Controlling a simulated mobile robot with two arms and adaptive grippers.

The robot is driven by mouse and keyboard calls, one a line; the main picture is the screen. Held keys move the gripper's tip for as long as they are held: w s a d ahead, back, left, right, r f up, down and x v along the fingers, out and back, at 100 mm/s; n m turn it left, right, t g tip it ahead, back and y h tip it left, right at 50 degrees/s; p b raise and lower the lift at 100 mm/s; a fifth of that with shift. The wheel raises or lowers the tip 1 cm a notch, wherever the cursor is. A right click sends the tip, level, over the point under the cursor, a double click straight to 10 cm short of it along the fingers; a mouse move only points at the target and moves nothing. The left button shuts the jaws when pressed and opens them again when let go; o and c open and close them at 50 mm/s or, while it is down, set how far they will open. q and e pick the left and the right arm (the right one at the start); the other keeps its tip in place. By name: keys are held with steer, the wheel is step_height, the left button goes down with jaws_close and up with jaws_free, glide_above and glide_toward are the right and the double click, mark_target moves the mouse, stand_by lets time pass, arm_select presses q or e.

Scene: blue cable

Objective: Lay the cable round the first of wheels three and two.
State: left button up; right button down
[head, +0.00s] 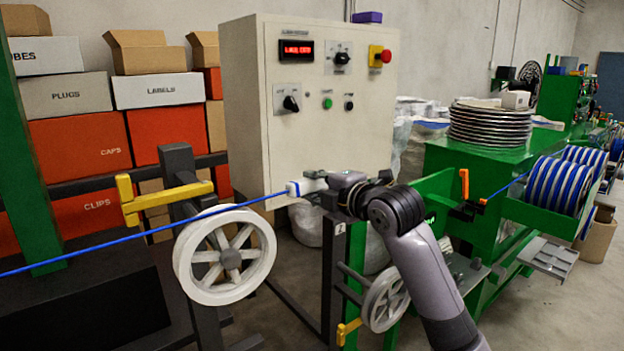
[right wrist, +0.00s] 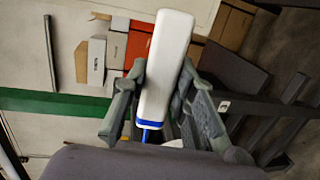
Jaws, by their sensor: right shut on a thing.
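My right gripper (head: 322,184) is shut on a white cable end piece (head: 306,186), in front of the control cabinet. In the right wrist view the white piece (right wrist: 166,62) sits between the two fingers, with blue cable at its lower end. The blue cable (head: 110,243) runs from the left edge up to this piece, fairly straight. It passes across the top of a large white spoked wheel (head: 190,257); I cannot tell whether it touches the rim. A second white wheel (head: 378,303) stands lower right, partly hidden by my right arm. My left gripper is out of view.
A yellow bracket (head: 165,198) is on the post behind the large wheel. The control cabinet (head: 245,110) stands close behind my gripper. A green machine (head: 470,165) with blue cable spools (head: 553,185) is at right. Boxes (head: 80,145) fill the left back.

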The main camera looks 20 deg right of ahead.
steer(key=w+d+f+b, duration=0.1)
steer(key=d+f+b, duration=0.1)
steer(key=d+f, duration=0.2)
steer(key=shift+w+d+f+b, duration=0.2)
steer(key=shift+w+f+b, duration=0.2)
steer(key=shift+f, duration=1.25)
steer(key=shift+s, duration=0.1)
